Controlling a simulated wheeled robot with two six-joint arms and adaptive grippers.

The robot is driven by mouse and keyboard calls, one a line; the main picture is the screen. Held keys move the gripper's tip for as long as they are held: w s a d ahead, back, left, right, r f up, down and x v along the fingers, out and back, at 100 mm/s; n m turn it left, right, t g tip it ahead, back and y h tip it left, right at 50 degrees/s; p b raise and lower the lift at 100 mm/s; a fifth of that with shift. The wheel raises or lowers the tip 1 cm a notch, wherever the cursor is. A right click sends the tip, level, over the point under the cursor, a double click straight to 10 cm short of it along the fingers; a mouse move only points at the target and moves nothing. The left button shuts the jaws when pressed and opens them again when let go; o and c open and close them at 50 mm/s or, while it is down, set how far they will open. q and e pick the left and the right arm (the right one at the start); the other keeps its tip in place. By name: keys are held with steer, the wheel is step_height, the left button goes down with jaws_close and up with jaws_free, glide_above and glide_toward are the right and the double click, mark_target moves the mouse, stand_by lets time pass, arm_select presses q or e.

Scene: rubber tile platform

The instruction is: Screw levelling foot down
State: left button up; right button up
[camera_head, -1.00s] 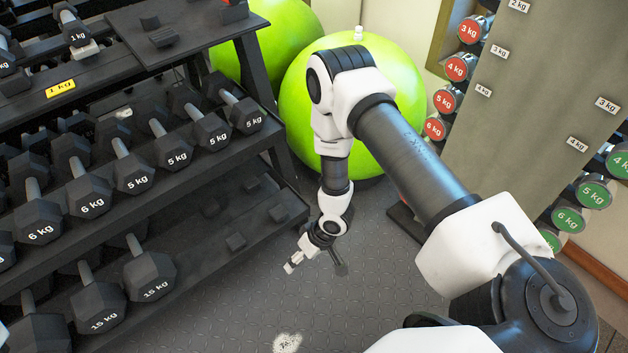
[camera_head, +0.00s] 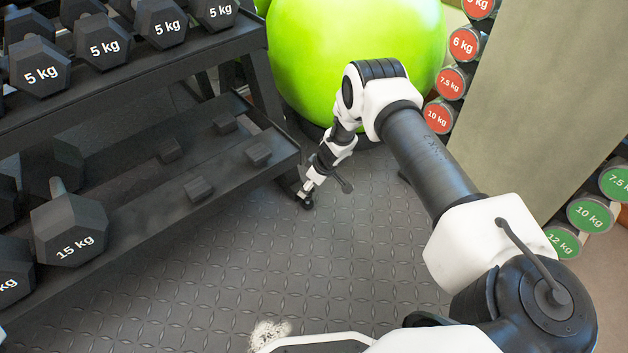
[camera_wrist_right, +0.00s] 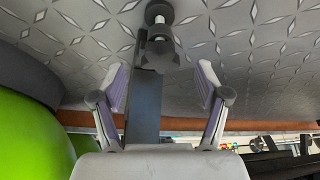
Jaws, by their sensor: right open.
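The levelling foot shows in the right wrist view as a dark round pad (camera_wrist_right: 158,13) on a pale stem, with a dark lobed knob (camera_wrist_right: 157,52) at the end of the rack leg (camera_wrist_right: 143,112). In that view the floor is at the top. My right gripper (camera_wrist_right: 159,80) is open, its two pads on either side of the leg and knob, apart from both. In the head view the right gripper (camera_head: 303,195) is low by the rack's near corner, where a small dark foot (camera_head: 307,203) shows beside it. My left gripper is not in view.
The dumbbell rack (camera_head: 215,190) fills the left, with a 15 kg dumbbell (camera_head: 68,228) on its lower shelf. A green ball (camera_head: 350,60) stands behind my right arm. A panel with round weights (camera_head: 540,90) is at right.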

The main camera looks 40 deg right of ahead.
mark_target(307, 197)
steer(key=b+x, duration=0.1)
steer(key=x, duration=0.2)
steer(key=shift+f, duration=0.25)
steer(key=shift+w+f+b, duration=0.1)
steer(key=shift+f+b, duration=0.1)
steer(key=shift+b, duration=0.15)
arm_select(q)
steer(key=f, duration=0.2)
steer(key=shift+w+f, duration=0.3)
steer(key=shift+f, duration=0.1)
arm_select(e)
steer(key=shift+a, duration=0.1)
steer(key=shift+r, duration=0.1)
steer(key=c, duration=1.3)
steer(key=shift+m+h, duration=0.7)
steer(key=shift+m, duration=1)
steer(key=shift+m+h, duration=0.3)
steer(key=shift+m, duration=0.5)
